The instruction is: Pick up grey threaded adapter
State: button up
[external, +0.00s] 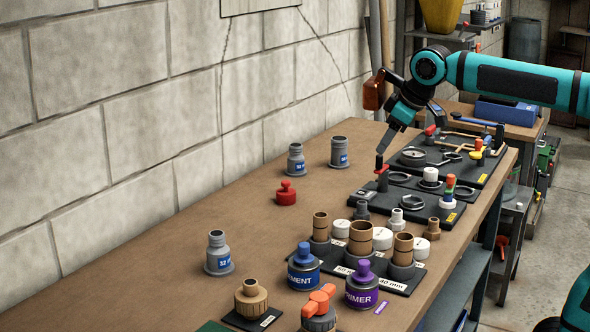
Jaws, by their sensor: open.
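Several grey fittings with ribbed collars and blue labels stand upright on the bench: one at the front left (218,254), and two farther back, one by the red fitting (296,160) and one to its right (339,153). A smaller plain grey fitting (361,211) stands near the black trays. I cannot tell for sure which is the grey threaded adapter. My gripper (383,160) points down over the left edge of a black tray, right of the back grey fittings and apart from them. It is open; the far finger is hard to make out. Nothing shows held in it.
A red fitting (286,192) stands mid-bench. A blue cement can (303,268) and a purple primer can (362,285) stand in front of a black tray of brown and white fittings. A red-topped part (381,179) is just below my gripper. The bench's left middle is clear.

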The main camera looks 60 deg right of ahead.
aim_at(363, 202)
jog(key=w+f+g, duration=0.2)
jog(key=w+g, duration=0.4)
jog(key=w, duration=0.1)
jog(key=shift+n, duration=0.4)
jog(key=f, duration=1.2)
jog(key=shift+s+d, duration=0.3)
jog(key=shift+d, duration=0.1)
jog(key=shift+s+d+f, duration=0.1)
jog(key=shift+d+f, duration=0.05)
jog(key=shift+f, duration=2.65)
jog(key=c, duration=0.8)
